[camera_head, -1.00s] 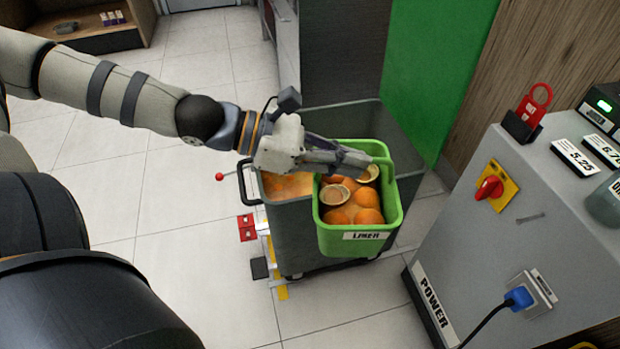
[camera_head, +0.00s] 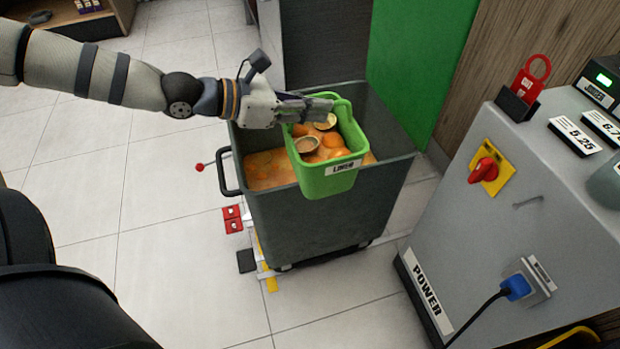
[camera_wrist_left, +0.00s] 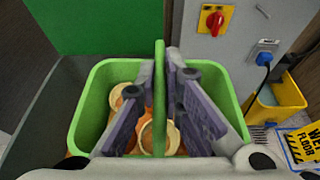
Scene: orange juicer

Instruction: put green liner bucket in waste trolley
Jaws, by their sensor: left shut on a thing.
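The green liner bucket (camera_head: 329,180) hangs from my left gripper (camera_head: 318,106) and holds oranges and cut orange halves. My left gripper is shut on the bucket's green handle bar, which runs between its fingers in the left wrist view (camera_wrist_left: 160,95). The dark grey waste trolley (camera_head: 310,225) stands on the floor with orange pulp or peel inside. In the head view the bucket overlaps the trolley's opening and front rim. I cannot tell how far its base is above the contents. My right gripper is not in view.
A grey power cabinet (camera_head: 480,240) with a red switch and blue plug stands to the right. A green panel (camera_head: 415,65) is behind the trolley. A yellow mop bucket (camera_wrist_left: 275,103) and a wet-floor sign (camera_wrist_left: 303,143) show in the left wrist view.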

